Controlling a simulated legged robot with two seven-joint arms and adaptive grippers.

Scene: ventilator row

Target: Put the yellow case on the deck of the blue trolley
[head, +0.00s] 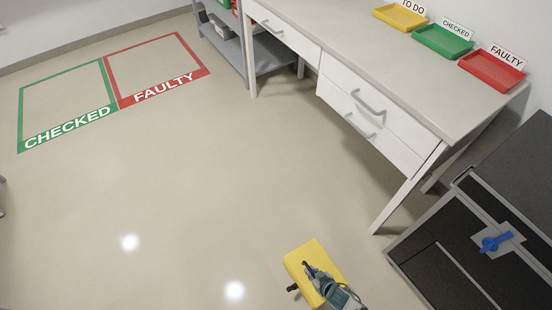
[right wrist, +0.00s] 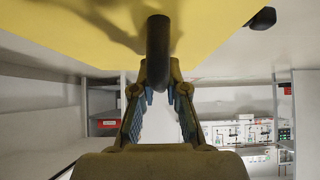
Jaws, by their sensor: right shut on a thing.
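The yellow case (head: 318,251) is at the bottom middle of the head view, in front of bare floor. My right gripper (head: 309,271) is at the case, its arm coming in from the bottom edge. In the right wrist view the yellow case (right wrist: 70,25) fills the top. A dark handle bar (right wrist: 158,50) runs down from it to the fingers of my right gripper (right wrist: 159,92), which are shut on it. I cannot tell how high the case is above the floor. The blue trolley and my left gripper are not in view.
A white workbench (head: 360,62) with drawers and yellow, green and red trays stands at upper right. A dark cabinet (head: 440,262) with a blue handle (head: 495,242) stands at lower right. CHECKED (head: 68,128) and FAULTY floor markings lie at upper left. The middle floor is clear.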

